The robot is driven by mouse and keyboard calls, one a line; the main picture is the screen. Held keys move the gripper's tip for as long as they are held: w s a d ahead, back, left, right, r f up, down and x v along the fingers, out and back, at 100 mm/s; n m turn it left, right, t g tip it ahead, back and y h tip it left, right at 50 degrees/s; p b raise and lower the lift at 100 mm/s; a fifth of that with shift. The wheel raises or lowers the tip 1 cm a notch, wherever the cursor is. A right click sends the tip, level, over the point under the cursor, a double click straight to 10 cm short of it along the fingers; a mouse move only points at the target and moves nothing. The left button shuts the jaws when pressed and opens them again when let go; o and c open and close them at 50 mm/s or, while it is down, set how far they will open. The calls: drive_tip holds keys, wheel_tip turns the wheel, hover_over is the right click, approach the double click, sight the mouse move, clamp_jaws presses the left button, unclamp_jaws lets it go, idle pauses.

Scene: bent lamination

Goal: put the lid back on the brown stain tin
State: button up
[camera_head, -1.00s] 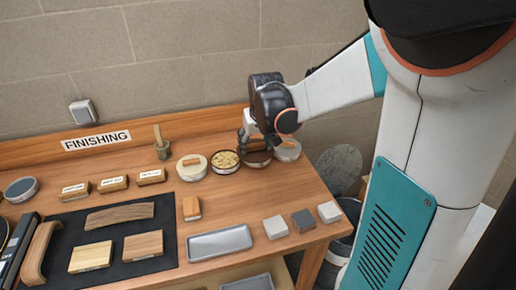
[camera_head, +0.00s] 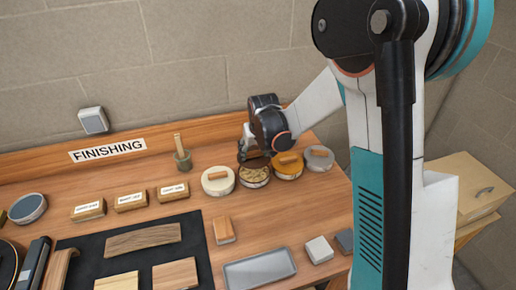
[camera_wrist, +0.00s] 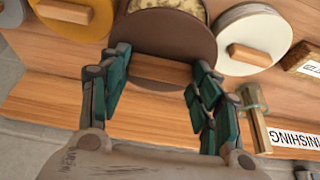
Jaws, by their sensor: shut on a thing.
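My gripper (camera_wrist: 163,74) is shut on the wooden bar handle (camera_wrist: 160,70) of a round brown lid (camera_wrist: 165,35). In the head view my gripper (camera_head: 249,155) is at the back of the row of tins. The lid is held near the back edge of the one open tin (camera_head: 254,177), which shows crumpled yellowish contents. In the wrist view the lid hides most of this tin; a strip of its contents (camera_wrist: 178,6) shows beyond the lid. The lid is offset from the opening, and its height above the tin cannot be told. The tin's own colour is unclear.
A cream-lidded tin (camera_head: 218,181) stands left of the open tin. An orange-lidded tin (camera_head: 288,164) and a grey-lidded tin (camera_head: 319,158) stand to its right. A cup with a wooden-handled tool (camera_head: 182,158) stands farther left. The bench's back board (camera_head: 215,130) rises close behind.

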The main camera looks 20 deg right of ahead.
sight(255, 159)
drive_tip(key=shift+f+b, duration=1.8)
drive_tip(key=shift+f, duration=1.05)
drive_tip(key=shift+f+b, duration=0.15)
drive_tip(key=shift+b, duration=0.5)
idle(0.6)
drive_tip(key=o, duration=1.1)
drive_tip(key=shift+o, duration=0.4)
drive_tip(key=o, duration=0.4)
